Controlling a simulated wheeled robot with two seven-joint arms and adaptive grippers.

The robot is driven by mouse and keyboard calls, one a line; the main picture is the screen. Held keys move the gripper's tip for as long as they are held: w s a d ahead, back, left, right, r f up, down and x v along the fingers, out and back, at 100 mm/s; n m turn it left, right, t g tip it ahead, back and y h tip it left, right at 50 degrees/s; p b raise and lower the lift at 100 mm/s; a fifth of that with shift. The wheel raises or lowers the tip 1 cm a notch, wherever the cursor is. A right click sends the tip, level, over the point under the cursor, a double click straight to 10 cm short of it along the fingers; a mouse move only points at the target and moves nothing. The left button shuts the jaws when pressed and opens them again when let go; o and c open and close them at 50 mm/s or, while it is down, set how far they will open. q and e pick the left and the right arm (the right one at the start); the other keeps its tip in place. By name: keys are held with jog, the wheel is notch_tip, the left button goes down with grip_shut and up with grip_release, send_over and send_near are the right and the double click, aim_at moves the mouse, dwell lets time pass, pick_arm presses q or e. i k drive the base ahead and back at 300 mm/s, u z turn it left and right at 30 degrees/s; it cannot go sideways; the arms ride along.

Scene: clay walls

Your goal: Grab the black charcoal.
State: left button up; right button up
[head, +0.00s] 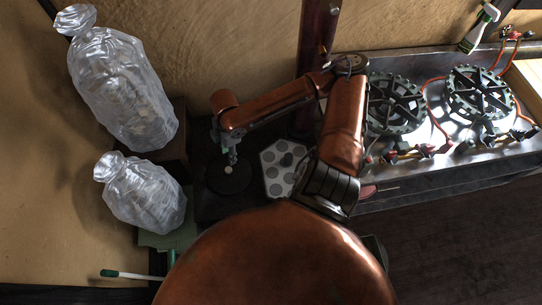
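My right gripper (230,158) points down above a flat black round disc (230,183) on the dark surface. A small pale spot shows on the disc just under the fingertips. The fingers are small and dark here, so I cannot tell whether they are open or shut, or whether they touch anything. No piece is clearly recognisable as the black charcoal. My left gripper is not in view.
Two clear plastic-wrapped bundles, a large one (122,90) and a smaller one (142,192), stand on the left. A dark red post (316,45) rises behind. A metal counter with two black burners (395,104) (480,92) and a spray bottle (478,28) is on the right.

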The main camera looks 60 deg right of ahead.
aim_at(289, 157)
jog(key=z, duration=2.25)
jog(key=k, duration=0.5)
jog(key=u, duration=0.05)
